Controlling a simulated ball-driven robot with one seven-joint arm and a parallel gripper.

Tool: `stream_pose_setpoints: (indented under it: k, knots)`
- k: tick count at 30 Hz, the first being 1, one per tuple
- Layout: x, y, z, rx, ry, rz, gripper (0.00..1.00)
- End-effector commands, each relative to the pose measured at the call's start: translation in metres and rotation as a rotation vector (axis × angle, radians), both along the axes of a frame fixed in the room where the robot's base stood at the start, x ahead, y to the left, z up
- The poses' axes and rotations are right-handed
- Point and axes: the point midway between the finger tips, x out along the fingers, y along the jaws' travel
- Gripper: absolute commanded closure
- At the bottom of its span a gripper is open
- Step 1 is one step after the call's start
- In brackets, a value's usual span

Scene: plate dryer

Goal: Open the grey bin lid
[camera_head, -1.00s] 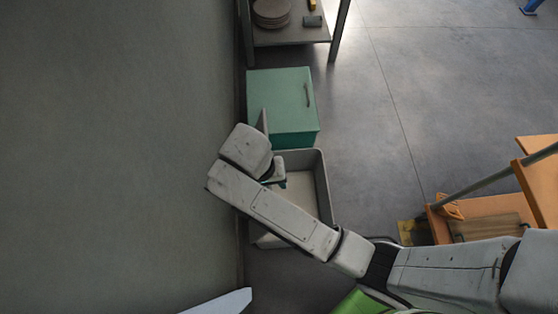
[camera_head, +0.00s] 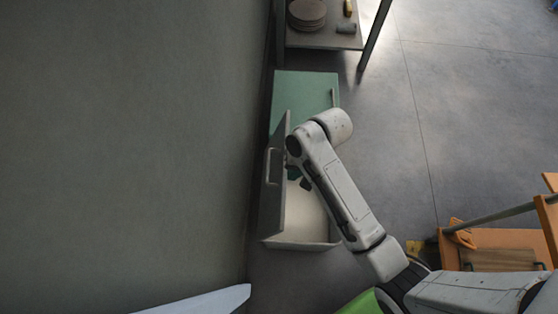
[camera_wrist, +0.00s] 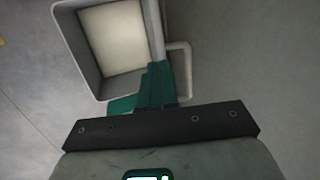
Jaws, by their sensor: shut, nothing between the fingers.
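The grey bin (camera_head: 300,245) stands on the floor by the wall, and its pale inside shows. Its grey lid (camera_head: 274,195) stands steeply up along the bin's left side, with a handle (camera_head: 268,166) on the wall-facing side. In the wrist view the bin (camera_wrist: 82,50) is at the upper left, with the lid (camera_wrist: 154,30) nearly edge-on and its handle (camera_wrist: 186,75) to the right. My gripper (camera_head: 299,178) is over the bin, on the lid's inner side, partly hidden by my arm. In the wrist view its green fingers (camera_wrist: 155,88) are shut and empty, overlapping the lid; contact is unclear.
A green cabinet (camera_head: 302,92) stands just behind the bin. Beyond it is a shelf table (camera_head: 325,40) with a stack of grey plates (camera_head: 307,12). Orange wooden furniture (camera_head: 500,240) is at the right. The floor between is clear.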

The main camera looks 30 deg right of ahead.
Motion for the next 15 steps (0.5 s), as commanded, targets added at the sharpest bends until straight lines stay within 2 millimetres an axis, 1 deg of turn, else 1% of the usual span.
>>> stream_pose_setpoints:
  k: [1,3,7,11,15]
  knots:
    - [0.008,-0.012,-0.001,0.065,-0.059,-0.025,1.0]
    - [0.018,-0.024,0.001,0.139,-0.143,-0.048,1.0]
    - [0.03,-0.04,0.006,0.216,-0.249,-0.082,1.0]
    - [0.035,-0.042,0.004,0.236,-0.282,-0.091,1.0]
    - [0.04,-0.033,-0.009,0.237,-0.279,-0.089,1.0]
